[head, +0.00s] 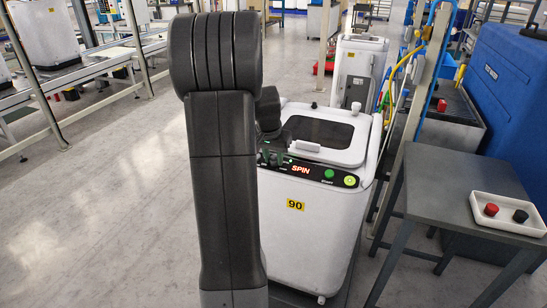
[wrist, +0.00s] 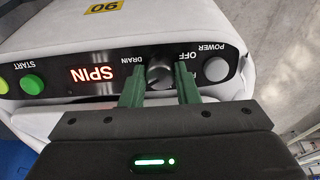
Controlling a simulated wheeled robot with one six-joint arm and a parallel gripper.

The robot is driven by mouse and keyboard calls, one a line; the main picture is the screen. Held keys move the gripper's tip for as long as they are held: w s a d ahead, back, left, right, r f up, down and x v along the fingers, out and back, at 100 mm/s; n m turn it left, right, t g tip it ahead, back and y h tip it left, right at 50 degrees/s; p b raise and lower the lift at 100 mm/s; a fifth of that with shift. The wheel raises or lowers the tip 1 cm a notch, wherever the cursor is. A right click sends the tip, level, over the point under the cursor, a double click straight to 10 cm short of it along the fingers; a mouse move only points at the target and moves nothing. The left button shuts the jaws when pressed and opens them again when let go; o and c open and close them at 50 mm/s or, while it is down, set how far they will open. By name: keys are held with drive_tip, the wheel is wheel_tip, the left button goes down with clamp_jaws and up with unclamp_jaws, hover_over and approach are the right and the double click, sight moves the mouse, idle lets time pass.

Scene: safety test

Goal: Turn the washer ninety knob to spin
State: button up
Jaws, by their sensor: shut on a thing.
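The white washer (head: 312,235) bears a yellow label (head: 295,205) reading 90. Its black panel shows the word SPIN in red on the display (head: 301,170). In the wrist view the panel appears upside down, and the display (wrist: 92,74) also reads SPIN. The grey round knob (wrist: 160,74) sits between DRAIN and OFF markings. My gripper (wrist: 161,82) has its two green fingers on either side of the knob, shut on it. The knob's lower part and some markings are hidden by the fingers. In the head view my arm hides the knob.
A green START button (wrist: 33,84) and a grey POWER button (wrist: 213,68) flank the panel. A grey table (head: 455,185) at right holds a white tray (head: 507,225) with red and black buttons. Another white machine (head: 357,70) stands behind. The floor at left is clear.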

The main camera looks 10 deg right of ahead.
drive_tip(key=o, duration=1)
drive_tip(key=v, duration=1.3)
drive_tip(key=shift+s+a+r+p, duration=0.1)
drive_tip(key=shift+a+r+p, duration=0.05)
drive_tip(key=shift+r+p, duration=0.2)
drive_tip(key=x, duration=1.4)
drive_tip(key=shift+b, duration=0.35)
drive_tip(key=shift+r, duration=0.1)
